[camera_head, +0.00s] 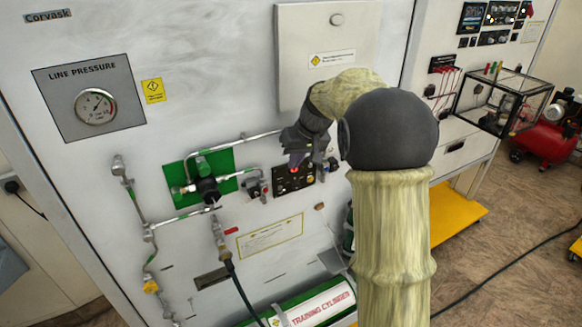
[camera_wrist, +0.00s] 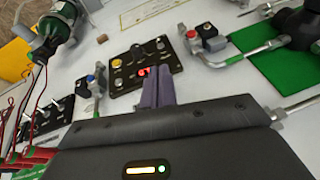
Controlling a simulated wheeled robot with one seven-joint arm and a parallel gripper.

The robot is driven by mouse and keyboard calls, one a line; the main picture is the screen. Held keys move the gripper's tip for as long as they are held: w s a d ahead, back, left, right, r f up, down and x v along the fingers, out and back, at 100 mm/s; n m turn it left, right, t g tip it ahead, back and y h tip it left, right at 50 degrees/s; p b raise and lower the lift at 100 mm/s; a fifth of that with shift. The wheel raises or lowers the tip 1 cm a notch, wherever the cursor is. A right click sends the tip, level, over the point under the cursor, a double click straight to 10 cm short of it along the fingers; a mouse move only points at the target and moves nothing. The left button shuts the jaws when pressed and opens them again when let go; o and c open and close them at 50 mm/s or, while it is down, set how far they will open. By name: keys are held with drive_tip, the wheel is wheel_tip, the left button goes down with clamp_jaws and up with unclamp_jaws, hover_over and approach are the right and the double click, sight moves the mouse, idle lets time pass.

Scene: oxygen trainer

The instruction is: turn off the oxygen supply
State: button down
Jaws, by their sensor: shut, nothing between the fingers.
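My gripper (camera_head: 297,161) is shut and empty, its fingers pointing at a small black control panel (camera_head: 281,186) on the white wall unit. In the wrist view, the fingertips (camera_wrist: 158,82) are over the panel (camera_wrist: 123,82), beside a small red lit part (camera_wrist: 143,72); I cannot tell whether they touch. The panel also bears a yellowish round knob (camera_wrist: 117,62). Left of it in the head view, a dark valve body (camera_head: 207,188) with pipes sits on a green plate (camera_head: 225,162). A small red-knobbed valve (camera_head: 255,186) stands between them. A cylinder labelled TRAINING CYLINDER (camera_head: 315,308) lies below.
A LINE PRESSURE gauge (camera_head: 96,107) is at upper left. A grey cover box (camera_head: 300,85) projects above the panel. A blue-knobbed valve (camera_wrist: 92,82) sits close beside the panel. A glass case (camera_head: 505,100) and a red compressor (camera_head: 545,140) stand at right. Floor at lower right is mostly clear.

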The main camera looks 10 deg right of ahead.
sight(283, 190)
drive_tip(key=p+x, duration=0.3)
drive_tip(key=x, duration=0.6)
drive_tip(key=shift+f, duration=0.1)
drive_tip(key=shift+s+d+f+t+b, duration=0.15)
drive_tip(key=shift+t+b, duration=0.45)
drive_tip(key=shift+b, duration=2.1)
